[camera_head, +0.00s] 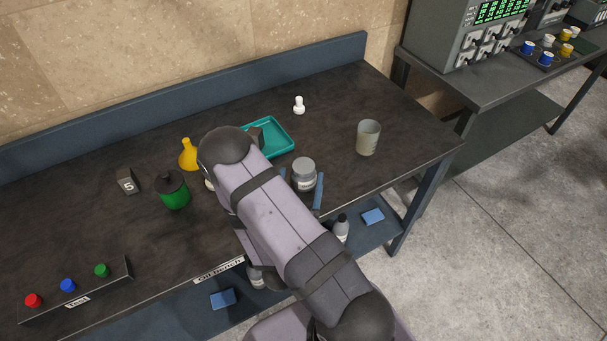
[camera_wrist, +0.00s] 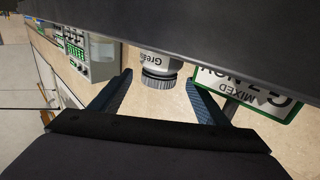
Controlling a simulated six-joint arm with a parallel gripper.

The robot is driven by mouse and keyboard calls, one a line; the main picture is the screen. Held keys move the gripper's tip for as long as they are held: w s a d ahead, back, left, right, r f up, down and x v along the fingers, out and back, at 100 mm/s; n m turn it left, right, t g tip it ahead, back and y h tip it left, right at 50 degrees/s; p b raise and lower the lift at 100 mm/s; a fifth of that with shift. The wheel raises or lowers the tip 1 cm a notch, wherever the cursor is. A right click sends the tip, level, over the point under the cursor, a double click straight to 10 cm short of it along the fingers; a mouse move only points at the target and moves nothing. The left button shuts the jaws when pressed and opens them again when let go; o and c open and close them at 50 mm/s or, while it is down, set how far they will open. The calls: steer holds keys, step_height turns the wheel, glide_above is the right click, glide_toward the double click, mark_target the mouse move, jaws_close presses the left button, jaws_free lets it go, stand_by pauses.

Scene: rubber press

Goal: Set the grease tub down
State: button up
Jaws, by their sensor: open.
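The grease tub (camera_head: 304,170) is a small grey-white jar with a grey lid. It stands upright on the dark bench top, right of the teal tray. In the wrist view the picture is upside down, and the tub (camera_wrist: 157,62) shows its label beginning "Grea". My gripper (camera_head: 300,184) has its two blue fingers apart, one on each side of the tub. In the wrist view the open fingers (camera_wrist: 157,79) flank its lid, with a gap visible on both sides. My arm crosses above the bench and hides part of it.
A teal tray (camera_head: 284,147) lies behind my arm, with a dark object in it. A beaker (camera_head: 368,138) stands to the right and a white bottle (camera_head: 299,106) behind. A yellow funnel-shaped item (camera_head: 188,155) and green canister (camera_head: 173,194) are left. A button box (camera_head: 78,298) sits front left.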

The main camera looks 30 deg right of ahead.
steer(key=p+x, duration=0.1)
steer(key=x, duration=0.2)
steer(key=shift+d+r+p, duration=0.15)
steer(key=shift+r+p, duration=0.05)
steer(key=shift+p, duration=0.15)
steer(key=shift+w+d+f, duration=0.15)
steer(key=shift+w+d, duration=0.15)
steer(key=shift+w, duration=0.2)
steer(key=c, duration=1.5)
steer(key=shift+r, duration=5.05)
